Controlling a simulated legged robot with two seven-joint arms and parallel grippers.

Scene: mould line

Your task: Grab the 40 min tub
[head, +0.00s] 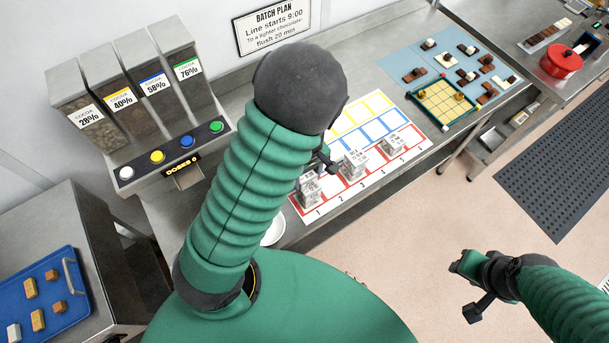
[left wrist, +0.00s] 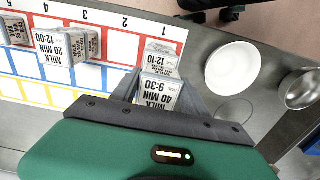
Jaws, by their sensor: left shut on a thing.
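The 40 min tub (left wrist: 158,95), a small block-like tub with a white label reading MILK 40 MIN 9:30, is between the fingers of my left gripper (left wrist: 158,100), which is shut on it. Another tub (left wrist: 162,58), its label ending 12:10, stands just beyond it by number 1. A 20 min tub (left wrist: 62,45) marked 12:00 stands farther along the board with others. In the head view my forearm hides most of my left gripper (head: 325,162). My right gripper (head: 478,300) hangs over the floor, away from the tubs; its jaw opening is unclear.
The numbered board (head: 372,112) has red, blue and yellow cells; its blue and yellow cells look empty. Tubs (head: 355,163) stand in the red row. A white dish (left wrist: 232,68) and a metal bowl (left wrist: 302,90) sit close beside. Cocoa dispensers (head: 130,95) stand at the left.

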